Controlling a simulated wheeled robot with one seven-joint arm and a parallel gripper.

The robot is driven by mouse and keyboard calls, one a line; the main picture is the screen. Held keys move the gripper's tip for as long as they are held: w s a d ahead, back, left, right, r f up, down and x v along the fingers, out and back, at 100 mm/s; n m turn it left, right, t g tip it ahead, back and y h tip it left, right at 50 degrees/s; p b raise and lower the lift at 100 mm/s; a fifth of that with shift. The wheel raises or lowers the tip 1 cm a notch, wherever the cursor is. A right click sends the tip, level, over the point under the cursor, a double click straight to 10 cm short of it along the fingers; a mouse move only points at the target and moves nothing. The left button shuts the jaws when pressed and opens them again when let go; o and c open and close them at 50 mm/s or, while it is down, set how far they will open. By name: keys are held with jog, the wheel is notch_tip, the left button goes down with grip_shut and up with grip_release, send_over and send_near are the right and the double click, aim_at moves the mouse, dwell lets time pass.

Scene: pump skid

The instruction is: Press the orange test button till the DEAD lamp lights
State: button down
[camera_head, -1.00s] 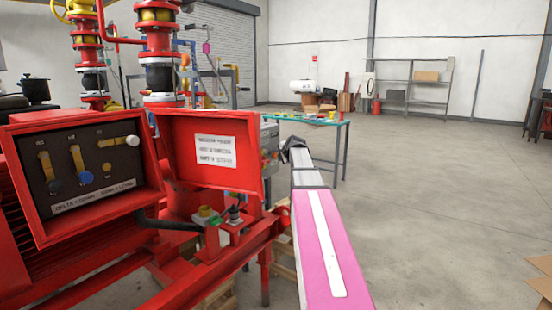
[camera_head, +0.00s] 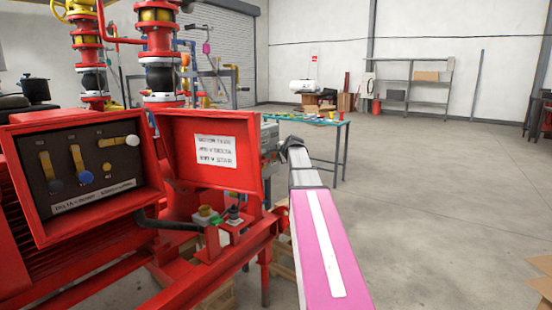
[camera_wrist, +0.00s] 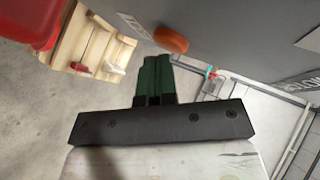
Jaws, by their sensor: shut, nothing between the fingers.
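In the wrist view, the orange button (camera_wrist: 171,40) sticks out from the side of a grey box (camera_wrist: 235,35). My gripper (camera_wrist: 157,59) has dark green fingers shut together with nothing between them. Their tips lie just short of the button in the picture and slightly to its left. I cannot tell whether they touch it. In the head view, the grey box (camera_head: 269,132) stands behind the open red lid, and the end of my arm covers much of its front. The button cannot be made out there. I cannot make out the DEAD lamp in either view.
The red lid (camera_head: 215,180) with a white notice stands left of my arm, beside a red panel with switches (camera_head: 85,170). A teal table (camera_head: 325,124) with small items stands behind my arm. Wooden pallet boards (camera_wrist: 85,50) lie below. Open floor is at right.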

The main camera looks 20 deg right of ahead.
jog(key=shift+s+d, duration=0.5)
jog(key=shift+s, duration=0.2)
dwell(0.3)
jog(key=s+d, duration=0.1)
jog(key=s, duration=0.1)
jog(key=s+d, duration=0.2)
dwell(0.4)
dwell(0.5)
